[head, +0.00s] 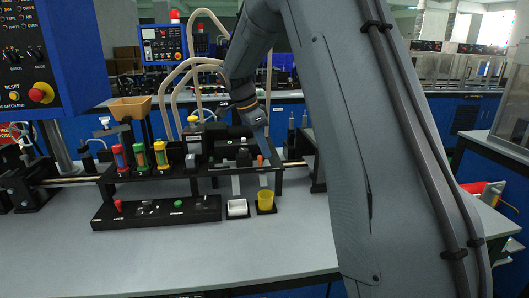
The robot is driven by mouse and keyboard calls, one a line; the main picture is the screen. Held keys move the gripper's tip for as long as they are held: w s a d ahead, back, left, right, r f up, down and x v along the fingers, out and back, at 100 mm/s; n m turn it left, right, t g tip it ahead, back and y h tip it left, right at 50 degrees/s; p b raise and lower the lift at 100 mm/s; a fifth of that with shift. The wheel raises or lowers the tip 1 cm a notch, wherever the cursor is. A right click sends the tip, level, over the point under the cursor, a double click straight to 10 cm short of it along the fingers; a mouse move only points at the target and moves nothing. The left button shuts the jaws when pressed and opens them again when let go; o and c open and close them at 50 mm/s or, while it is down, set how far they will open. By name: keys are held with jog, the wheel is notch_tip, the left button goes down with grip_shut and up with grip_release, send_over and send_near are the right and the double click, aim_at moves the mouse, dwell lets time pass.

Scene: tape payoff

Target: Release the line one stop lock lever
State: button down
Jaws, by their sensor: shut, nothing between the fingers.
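My gripper (261,146) points down over the right end of the black fixture (165,177) on the table. Its blue tip is just above a small orange piece (260,158); I cannot tell whether they touch. The fingers look shut with nothing held. I cannot pick out for certain which part is the line one stop lock lever. A low black bar (155,213) in front carries a red knob (118,205) and a green knob (178,204). A red stop button (41,92) sits on the blue panel at the left.
The grey table (230,255) is clear at the front. My arm covers the right middle.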

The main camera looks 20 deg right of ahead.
jog(key=shift+a, duration=0.2)
dwell(0.6)
jog(key=d, duration=0.2)
jog(key=d+r, duration=0.1)
jog(key=d, duration=0.1)
jog(key=shift+r, duration=0.2)
jog(key=b+v, duration=0.1)
jog(key=v, duration=0.8)
jog(key=shift+a+b, duration=0.15)
jog(key=shift+b, duration=0.2)
jog(key=shift+f, duration=0.1)
